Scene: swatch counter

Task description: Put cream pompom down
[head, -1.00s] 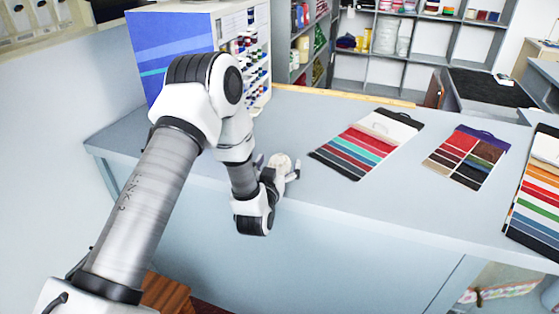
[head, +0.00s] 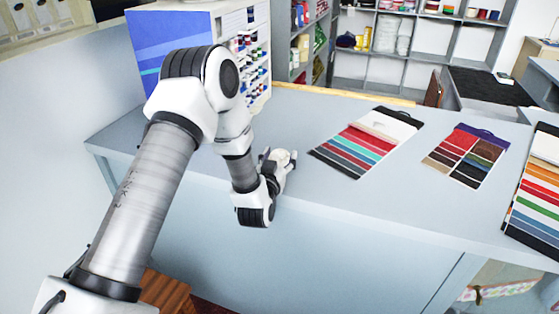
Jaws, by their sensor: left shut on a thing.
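The cream pompom (head: 280,156) is a small pale ball, partly hidden by my gripper. My left gripper (head: 279,160) is shut on it near the front edge of the grey-blue counter (head: 330,204). Whether the pompom touches the counter top I cannot tell. My right gripper is not in view.
A swatch card (head: 366,143) with coloured strips lies to the right of my gripper. A second card (head: 464,157) and a striped card (head: 536,190) lie farther right. A thread cabinet (head: 172,50) stands at the back left. The counter between gripper and first card is clear.

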